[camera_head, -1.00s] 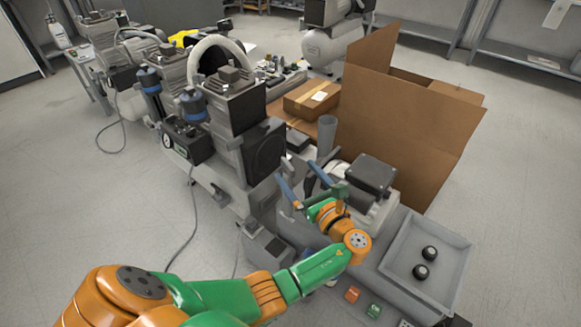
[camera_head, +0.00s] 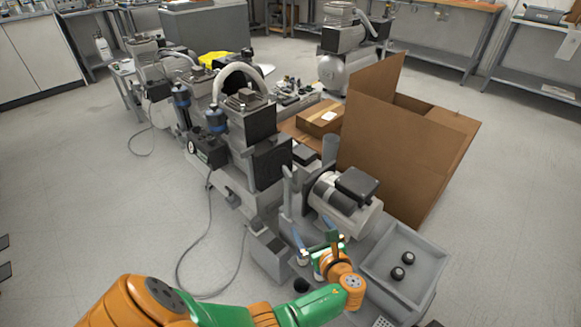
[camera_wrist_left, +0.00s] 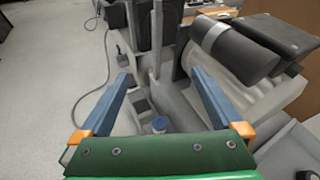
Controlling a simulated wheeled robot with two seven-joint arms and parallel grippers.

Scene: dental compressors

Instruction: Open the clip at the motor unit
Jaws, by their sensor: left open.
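The motor unit (camera_head: 352,215) is a pale cylindrical body with a black box and a dark cylinder on top, right of centre in the head view. It also shows at the right of the left wrist view (camera_wrist_left: 245,92). A light grey band (camera_wrist_left: 215,36) wraps the dark cylinder there; I cannot tell whether it is the clip, or whether it is open. My left gripper (camera_head: 318,238) is open and empty, in front of the motor unit's near side. Its two blue fingers are spread wide in the wrist view (camera_wrist_left: 161,76). My right gripper is not in view.
A grey upright post (camera_head: 288,192) stands left of the motor unit. A grey tray (camera_head: 430,262) with two black round parts lies at right. A tall open cardboard box (camera_head: 400,160) stands behind. A grey bin (camera_head: 269,256) is at left. Compressors fill the back left.

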